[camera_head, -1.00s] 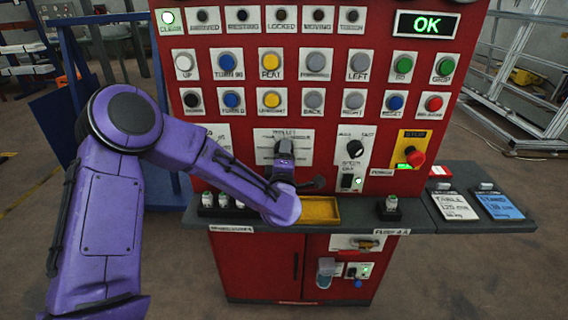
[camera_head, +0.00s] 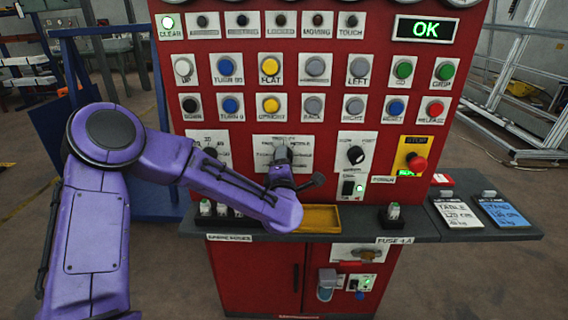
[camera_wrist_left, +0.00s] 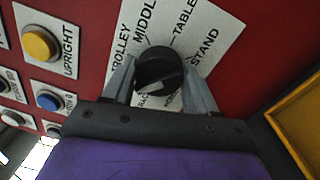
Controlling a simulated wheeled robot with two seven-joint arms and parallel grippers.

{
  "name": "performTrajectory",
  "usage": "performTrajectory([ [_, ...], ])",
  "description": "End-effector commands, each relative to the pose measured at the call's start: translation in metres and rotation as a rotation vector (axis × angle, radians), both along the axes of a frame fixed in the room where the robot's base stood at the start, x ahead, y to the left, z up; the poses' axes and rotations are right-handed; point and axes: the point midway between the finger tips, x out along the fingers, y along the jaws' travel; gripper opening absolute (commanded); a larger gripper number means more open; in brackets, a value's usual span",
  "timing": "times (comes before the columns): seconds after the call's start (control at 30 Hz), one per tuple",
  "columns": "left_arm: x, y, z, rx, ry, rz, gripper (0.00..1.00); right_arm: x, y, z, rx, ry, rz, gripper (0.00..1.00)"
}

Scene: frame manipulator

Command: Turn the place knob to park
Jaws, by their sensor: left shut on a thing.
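The place knob (camera_wrist_left: 158,70) is black and round, on a white plate (camera_wrist_left: 208,22) on the red panel. The plate reads TROLLEY, MIDDLE, TABLE and STAND around the knob; smaller labels below it are partly hidden. A pale mark shows on the knob's lower part, but I cannot tell which label it points at. My left gripper (camera_wrist_left: 160,88) is shut on the knob, one finger on each side. In the head view my left gripper (camera_head: 282,160) is in front of the plate and hides most of the knob. My right gripper is not in view.
Rows of buttons sit above, including a yellow UPRIGHT button (camera_wrist_left: 38,43). A speed knob (camera_head: 355,155) and a red stop button (camera_head: 416,162) are to the right. A grey shelf (camera_head: 345,222) with a yellow tray (camera_head: 322,218) juts out below my wrist.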

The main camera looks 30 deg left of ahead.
Motion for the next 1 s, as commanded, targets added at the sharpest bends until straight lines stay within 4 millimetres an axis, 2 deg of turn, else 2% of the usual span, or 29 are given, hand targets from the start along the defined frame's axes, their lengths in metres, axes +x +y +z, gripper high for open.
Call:
performTrajectory([
  [0.07, -0.001, 0.000, -0.002, -0.001, 0.005, 0.002, 0.27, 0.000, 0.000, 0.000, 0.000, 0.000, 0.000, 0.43],
  [0.1, -0.001, 0.000, -0.002, -0.001, 0.005, 0.002, 0.70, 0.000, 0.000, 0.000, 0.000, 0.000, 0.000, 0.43],
  [0.13, -0.001, 0.000, -0.002, -0.001, 0.005, 0.002, 0.80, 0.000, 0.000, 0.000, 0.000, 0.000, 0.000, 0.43],
  [0.17, -0.001, 0.000, -0.002, -0.001, 0.005, 0.001, 0.83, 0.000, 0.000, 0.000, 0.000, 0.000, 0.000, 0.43],
  [0.43, -0.001, -0.001, -0.001, 0.001, 0.003, 0.000, 0.83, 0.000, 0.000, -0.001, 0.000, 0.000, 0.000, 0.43],
  [0.53, -0.009, -0.006, -0.003, 0.001, 0.004, -0.002, 0.83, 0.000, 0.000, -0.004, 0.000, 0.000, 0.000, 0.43],
  [0.8, -0.063, -0.039, -0.007, 0.002, 0.003, -0.004, 0.83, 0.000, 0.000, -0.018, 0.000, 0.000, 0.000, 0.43],
  [1.0, -0.088, -0.053, -0.007, 0.001, 0.003, 0.000, 0.83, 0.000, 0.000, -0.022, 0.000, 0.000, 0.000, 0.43],
])
